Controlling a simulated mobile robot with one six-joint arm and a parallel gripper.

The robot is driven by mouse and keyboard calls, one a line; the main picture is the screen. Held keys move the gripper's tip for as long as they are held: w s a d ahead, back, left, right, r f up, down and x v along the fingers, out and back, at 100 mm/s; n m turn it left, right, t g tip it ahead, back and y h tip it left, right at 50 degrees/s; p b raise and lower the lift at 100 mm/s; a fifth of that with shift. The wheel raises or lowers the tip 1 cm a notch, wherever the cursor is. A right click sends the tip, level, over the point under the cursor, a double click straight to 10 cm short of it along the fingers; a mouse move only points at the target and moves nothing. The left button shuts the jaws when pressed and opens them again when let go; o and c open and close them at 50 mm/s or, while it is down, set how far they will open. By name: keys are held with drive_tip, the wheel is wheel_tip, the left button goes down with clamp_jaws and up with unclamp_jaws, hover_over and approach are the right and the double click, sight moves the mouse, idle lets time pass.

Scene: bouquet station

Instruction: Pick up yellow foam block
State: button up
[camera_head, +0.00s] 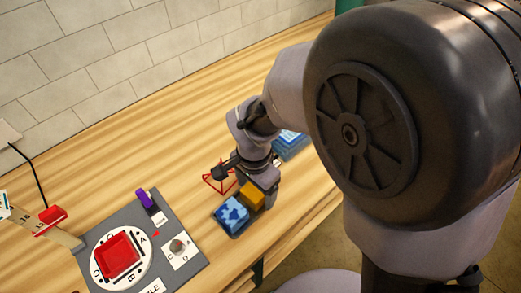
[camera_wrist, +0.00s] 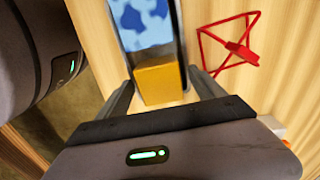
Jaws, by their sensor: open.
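My gripper (camera_wrist: 163,76) is open, one finger to each side of the yellow block. I cannot tell whether either finger touches it. In the head view my gripper (camera_head: 264,181) is over the block's right end and partly hides it.
A red wire frame (camera_head: 220,178) stands close by on the left. A grey board (camera_head: 196,232) with a red square dish (camera_head: 119,257) and a purple piece (camera_head: 145,198) lies farther left. A blue box (camera_head: 291,147) is behind my wrist.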

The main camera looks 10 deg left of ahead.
drive_tip(key=c, duration=1.6)
drive_tip(key=shift+r, duration=0.2)
